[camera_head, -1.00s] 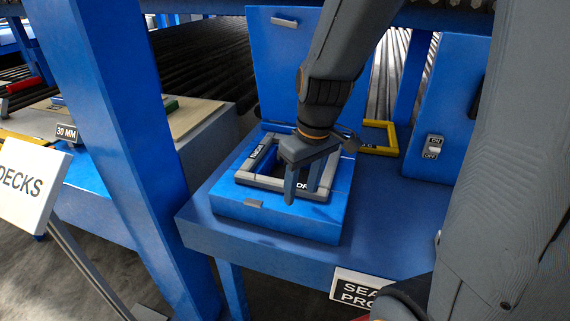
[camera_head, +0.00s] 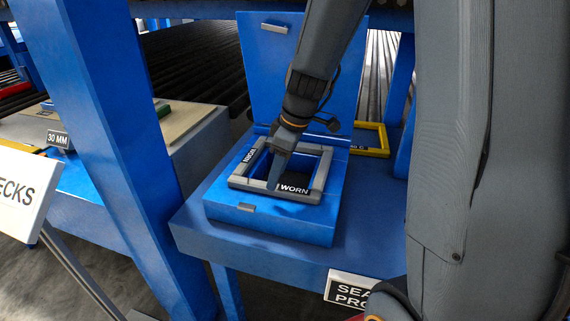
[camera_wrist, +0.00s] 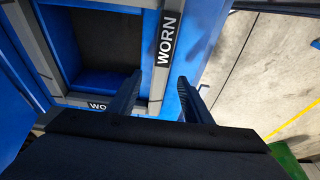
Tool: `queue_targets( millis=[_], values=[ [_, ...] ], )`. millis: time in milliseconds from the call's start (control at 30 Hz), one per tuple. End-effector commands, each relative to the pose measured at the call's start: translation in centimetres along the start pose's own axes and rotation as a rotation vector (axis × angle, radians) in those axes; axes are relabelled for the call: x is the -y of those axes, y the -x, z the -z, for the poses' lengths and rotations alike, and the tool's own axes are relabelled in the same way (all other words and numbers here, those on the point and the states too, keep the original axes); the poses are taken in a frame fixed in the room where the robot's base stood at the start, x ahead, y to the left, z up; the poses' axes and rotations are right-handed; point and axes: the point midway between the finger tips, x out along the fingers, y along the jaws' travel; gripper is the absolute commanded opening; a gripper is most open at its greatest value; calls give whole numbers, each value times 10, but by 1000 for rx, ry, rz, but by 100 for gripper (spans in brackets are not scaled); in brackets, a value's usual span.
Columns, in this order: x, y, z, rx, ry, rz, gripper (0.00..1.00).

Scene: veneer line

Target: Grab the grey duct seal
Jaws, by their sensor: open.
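The grey duct seal (camera_head: 313,196) is a square frame marked WORN, lying around the opening on top of an open blue box (camera_head: 228,222). In the wrist view the grey seal (camera_wrist: 160,85) shows from above, with one WORN side running up the picture. My gripper (camera_head: 274,186) is over the seal's front part in the head view. In the wrist view my gripper (camera_wrist: 157,95) has its two fingers apart, with the WORN side lying in line with the gap between them. I cannot tell whether the fingers reach down beside it.
A blue lid (camera_head: 268,60) stands raised behind the box. A yellow frame (camera_head: 376,152) lies on the blue bench (camera_head: 195,237) behind right. A blue post (camera_head: 110,120) rises at left. A sign (camera_head: 345,290) hangs at the bench front.

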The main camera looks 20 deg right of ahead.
Motion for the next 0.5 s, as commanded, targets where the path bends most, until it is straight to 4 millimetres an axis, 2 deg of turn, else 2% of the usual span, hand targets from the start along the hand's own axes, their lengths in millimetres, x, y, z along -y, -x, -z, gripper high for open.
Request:
queue_targets(
  millis=[233, 500],
  values=[
    [1, -27, 1, 1, 1, 1, 45],
    [0, -33, 1, -1, -1, -1, 45]
  ],
)
